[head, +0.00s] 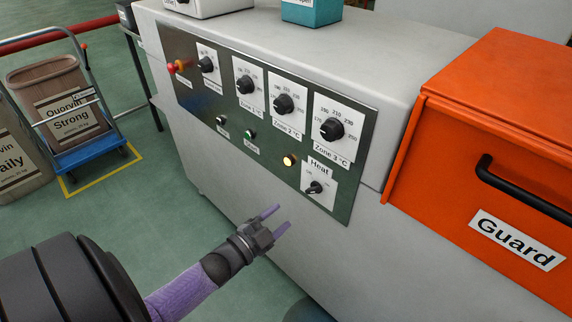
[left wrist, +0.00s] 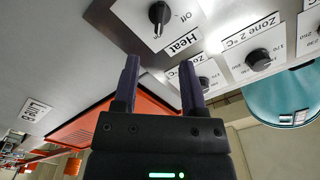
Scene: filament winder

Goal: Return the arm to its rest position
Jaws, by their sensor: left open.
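My left gripper (head: 276,221) has two slim purple fingers, held apart and empty, in front of the machine's front face. It is below and left of the Heat switch (head: 315,188) on the dark control panel (head: 345,207), with a gap between them. In the left wrist view the open fingers (left wrist: 160,85) point toward the panel, and the Heat knob (left wrist: 158,14) with its label shows beyond the fingertips. My left arm comes in from the lower left. My right gripper is in neither view.
The panel carries several zone dials (head: 331,129), buttons and a lit amber lamp (head: 289,160). An orange guard (head: 480,130) with a black handle (head: 520,190) is at right. At left, a blue cart (head: 95,151) holds a bin (head: 62,105). Green floor between is clear.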

